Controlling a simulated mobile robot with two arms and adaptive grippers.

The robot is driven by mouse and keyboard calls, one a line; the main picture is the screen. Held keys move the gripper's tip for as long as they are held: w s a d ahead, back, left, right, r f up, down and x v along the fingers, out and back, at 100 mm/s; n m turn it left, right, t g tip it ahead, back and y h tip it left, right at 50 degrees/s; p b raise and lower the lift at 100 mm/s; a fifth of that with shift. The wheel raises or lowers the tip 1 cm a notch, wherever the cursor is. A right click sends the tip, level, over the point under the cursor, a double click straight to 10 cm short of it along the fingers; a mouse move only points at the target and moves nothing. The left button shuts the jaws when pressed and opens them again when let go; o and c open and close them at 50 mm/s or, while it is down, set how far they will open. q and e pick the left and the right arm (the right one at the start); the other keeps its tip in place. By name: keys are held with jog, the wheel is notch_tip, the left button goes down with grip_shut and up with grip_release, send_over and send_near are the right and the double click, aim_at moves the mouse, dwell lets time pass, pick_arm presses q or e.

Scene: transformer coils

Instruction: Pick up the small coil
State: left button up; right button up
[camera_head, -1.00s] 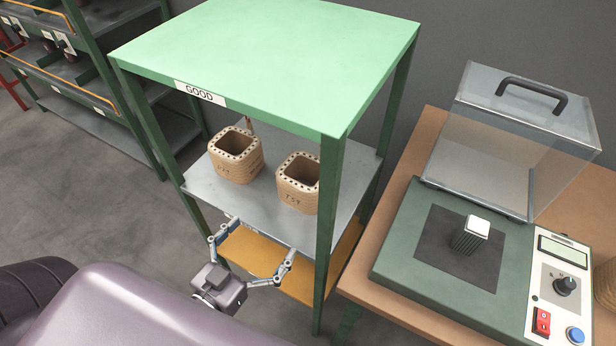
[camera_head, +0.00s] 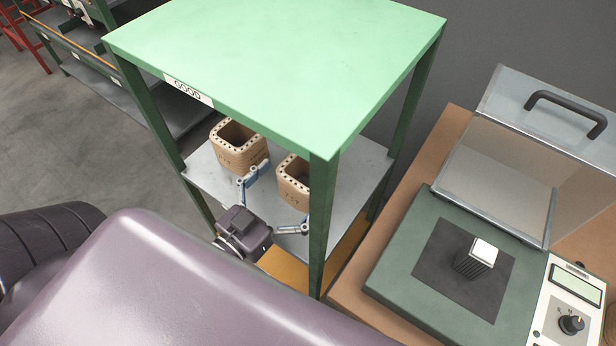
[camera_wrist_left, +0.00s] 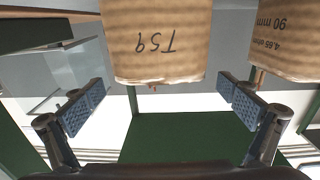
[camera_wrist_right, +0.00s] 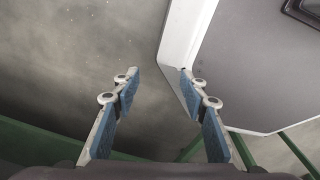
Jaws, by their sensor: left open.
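Two tan, squarish coils with open tops stand on the middle grey shelf of the green rack. The right coil (camera_head: 294,183), marked T59, is partly hidden by a rack post. The left coil (camera_head: 238,150) stands behind and left of it. I cannot tell from size which is the small one. My left gripper (camera_head: 278,198) is open and empty in front of the right coil, one finger near the gap between the coils. In the left wrist view the T59 coil (camera_wrist_left: 155,45) is centred beyond the fingers. My right gripper (camera_wrist_right: 160,78) is open and empty, away from the rack.
The rack's green top (camera_head: 275,60) with a GOOD label overhangs the shelf (camera_head: 335,170), and its front post (camera_head: 321,225) is close to my left gripper. A green tester (camera_head: 400,265) with a raised clear lid stands on the table at right.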

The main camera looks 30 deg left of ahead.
aim_at(307, 168)
pick_arm(q)
jog(key=w, duration=0.3)
jog(key=shift+w+d+f+p, duration=0.1)
jog(key=shift+w+d+p, duration=0.2)
jog(key=shift+p, duration=0.1)
jog(key=shift+w+d+f, duration=0.1)
jog(key=shift+w, duration=0.45)
pick_arm(e)
jog(key=shift+w+r, duration=0.3)
jog(key=shift+w, duration=0.2)
jog(key=shift+w+r, duration=0.3)
jog(key=shift+w, duration=0.2)
pick_arm(q)
jog(key=c, duration=1.5)
jog(key=shift+c, duration=0.5)
pick_arm(e)
jog(key=shift+s, duration=0.35)
